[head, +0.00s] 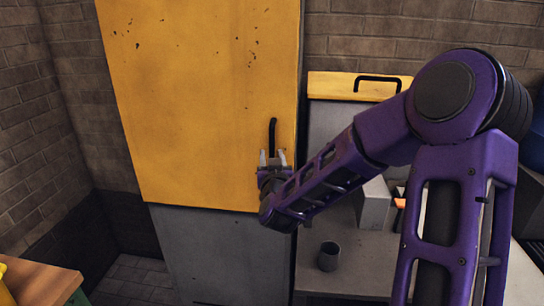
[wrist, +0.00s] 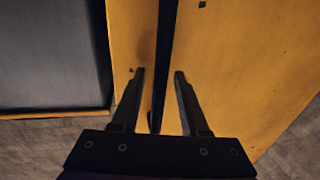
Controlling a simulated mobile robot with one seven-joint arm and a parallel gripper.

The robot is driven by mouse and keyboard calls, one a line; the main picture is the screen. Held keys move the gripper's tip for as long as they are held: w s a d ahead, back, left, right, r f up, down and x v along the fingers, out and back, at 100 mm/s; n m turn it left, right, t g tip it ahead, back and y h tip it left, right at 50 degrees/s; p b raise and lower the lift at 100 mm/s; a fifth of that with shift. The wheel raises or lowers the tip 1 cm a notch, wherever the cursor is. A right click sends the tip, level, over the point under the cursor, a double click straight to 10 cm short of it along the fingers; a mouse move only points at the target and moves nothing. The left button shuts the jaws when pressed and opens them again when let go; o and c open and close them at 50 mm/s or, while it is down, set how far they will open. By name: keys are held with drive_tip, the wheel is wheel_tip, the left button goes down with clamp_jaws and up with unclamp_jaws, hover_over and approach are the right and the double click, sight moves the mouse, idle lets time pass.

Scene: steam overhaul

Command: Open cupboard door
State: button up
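The cupboard door (head: 200,90) is a tall yellow panel with dark chips in its paint, and it looks shut in the head view. Its black upright handle (head: 272,132) is near the door's lower right edge. My gripper (head: 272,157) is at the lower part of this handle. In the wrist view the handle (wrist: 166,45) runs between the two fingers of my gripper (wrist: 159,75), with gaps showing beside it. The fingers are apart and do not look closed on the handle. The yellow door (wrist: 240,70) fills the right of the wrist view.
A grey panel (head: 215,250) lies below the door. To the right are a yellow drawer front (head: 340,87) with a black handle, a dark cup (head: 329,257) and a grey block (head: 374,205) on a counter. A wooden tabletop (head: 40,283) is at lower left. Brick walls stand behind.

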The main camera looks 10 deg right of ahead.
clamp_jaws()
idle(1.2)
